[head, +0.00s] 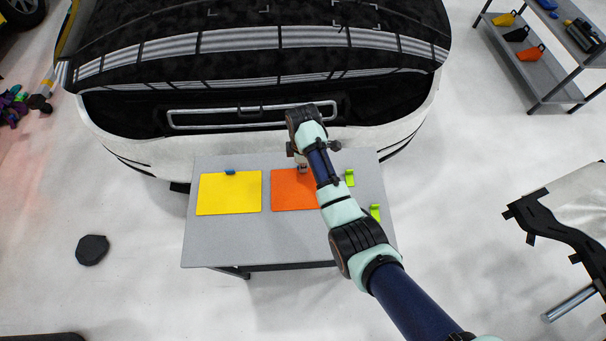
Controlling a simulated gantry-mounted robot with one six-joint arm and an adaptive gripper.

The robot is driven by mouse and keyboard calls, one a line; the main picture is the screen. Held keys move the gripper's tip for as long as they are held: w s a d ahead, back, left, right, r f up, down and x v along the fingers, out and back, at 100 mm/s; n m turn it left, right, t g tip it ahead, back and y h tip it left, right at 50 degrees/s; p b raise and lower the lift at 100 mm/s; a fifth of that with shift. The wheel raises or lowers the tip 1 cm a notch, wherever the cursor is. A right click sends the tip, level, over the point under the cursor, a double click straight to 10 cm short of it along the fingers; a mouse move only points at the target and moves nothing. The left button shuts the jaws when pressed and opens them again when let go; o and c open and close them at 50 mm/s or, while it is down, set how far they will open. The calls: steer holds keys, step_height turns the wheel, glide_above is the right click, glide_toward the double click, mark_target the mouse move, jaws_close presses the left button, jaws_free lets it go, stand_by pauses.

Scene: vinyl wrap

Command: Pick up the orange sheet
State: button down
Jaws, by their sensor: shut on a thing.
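The orange sheet (291,190) lies on the grey table, right of the yellow sheet (229,193). My arm crosses over its right side and hides part of it. My gripper (303,168) is at the middle of the orange sheet's far edge and points down. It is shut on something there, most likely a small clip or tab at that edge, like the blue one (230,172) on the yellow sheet. The fingertips are small and partly covered by my wrist. The sheet appears flat on the table.
The grey table (215,248) stands in front of a white and black car (160,145). Two lime-green pieces (349,178) lie on the table's right side. A shelf (541,77) with bins is at the upper right. A dark object (92,250) lies on the floor at left.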

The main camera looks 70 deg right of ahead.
step_height(320, 180, up, 20)
steer(key=p, duration=1.1)
